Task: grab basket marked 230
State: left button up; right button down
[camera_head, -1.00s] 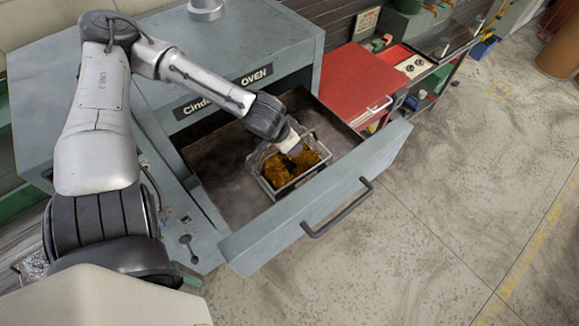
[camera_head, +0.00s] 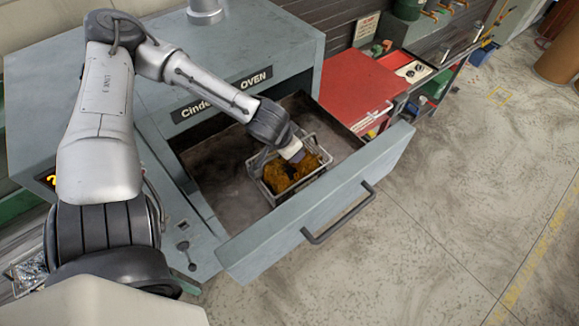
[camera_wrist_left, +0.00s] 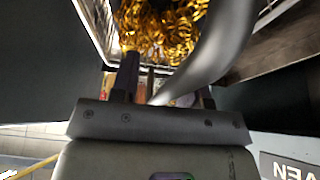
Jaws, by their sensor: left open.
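A grey wire basket (camera_head: 270,184) filled with golden-brown coils stands in the open oven drawer (camera_head: 222,190). No number can be read on it. My left gripper (camera_head: 300,159) reaches down over the basket's far right part, its tips partly hidden against the contents. In the left wrist view, the open fingers (camera_wrist_left: 162,85) point toward shiny gold coils (camera_wrist_left: 165,28). A grey curved bar (camera_wrist_left: 212,45), seemingly the basket's handle, crosses close to the camera and runs down toward the finger gap. Whether it lies between the fingers is unclear. My right gripper is not in view.
The drawer front (camera_head: 320,212) with its dark handle (camera_head: 338,214) stands out in front of the basket. The oven body (camera_head: 235,50) rises behind. A red cabinet (camera_head: 360,85) stands to the right.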

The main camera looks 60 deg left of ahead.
pick_arm(q)
jog(key=shift+f, duration=0.15)
grip_shut()
dwell(1.3)
